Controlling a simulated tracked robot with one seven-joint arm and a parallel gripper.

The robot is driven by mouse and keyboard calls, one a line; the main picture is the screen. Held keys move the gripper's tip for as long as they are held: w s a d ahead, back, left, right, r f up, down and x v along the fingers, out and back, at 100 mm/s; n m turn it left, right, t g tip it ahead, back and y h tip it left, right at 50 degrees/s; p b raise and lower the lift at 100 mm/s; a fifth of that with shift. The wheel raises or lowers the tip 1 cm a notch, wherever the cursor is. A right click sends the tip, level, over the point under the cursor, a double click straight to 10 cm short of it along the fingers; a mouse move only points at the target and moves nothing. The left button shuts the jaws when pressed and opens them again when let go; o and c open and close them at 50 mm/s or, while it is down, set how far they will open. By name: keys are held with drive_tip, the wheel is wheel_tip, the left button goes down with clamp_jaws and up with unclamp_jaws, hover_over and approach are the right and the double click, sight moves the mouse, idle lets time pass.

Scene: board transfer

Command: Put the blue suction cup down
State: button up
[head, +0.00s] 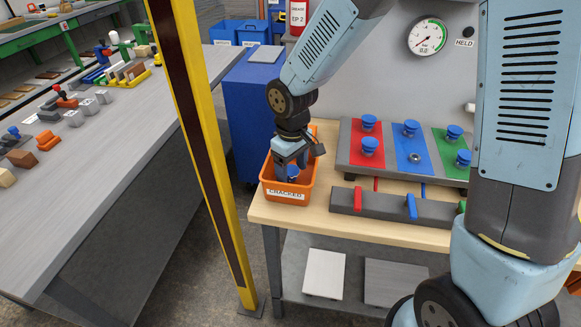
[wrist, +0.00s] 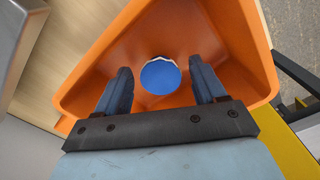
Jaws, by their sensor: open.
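A blue suction cup (wrist: 160,76) is inside the orange bin (wrist: 96,58), seen from above in the wrist view. In the head view the cup (head: 292,172) shows just below my gripper (head: 291,168), within the bin (head: 305,187) labelled "CRACKED". My gripper (wrist: 163,90) is open. In the wrist view its two fingers stand apart, one on each side of the cup, with a gap visible on both sides. Whether the cup's underside rests on the bin floor is hidden.
The bin stands at the left end of the wooden table (head: 270,212). To its right is a board with red (head: 364,151), blue (head: 408,163) and green (head: 449,166) panels bearing several blue cups. A grey bar with levers (head: 390,206) lies in front. A yellow post (head: 206,130) stands left of the table.

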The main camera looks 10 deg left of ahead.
sight(292, 170)
drive_tip(key=shift+r, duration=0.15)
wheel_tip(292, 170, up, 12)
idle(0.6)
drive_tip(key=s+d+r+m+t, duration=0.1)
drive_tip(key=d+r+m+t, duration=0.15)
drive_tip(key=d+r, duration=0.45)
drive_tip(key=s+d+r+m+t, duration=0.1)
drive_tip(key=d+r+m, duration=0.2)
drive_tip(key=d, duration=0.8)
drive_tip(key=s+d+r+m+t, duration=0.1)
drive_tip(key=s+d+r+m, duration=0.1)
drive_tip(key=s+d, duration=0.3)
drive_tip(key=s+d+r+m+t, duration=0.1)
drive_tip(key=s+d+m, duration=0.2)
drive_tip(key=s+d, duration=0.2)
drive_tip(key=shift+d+r, duration=0.4)
drive_tip(key=shift+d, duration=0.75)
drive_tip(key=shift+m, duration=0.25)
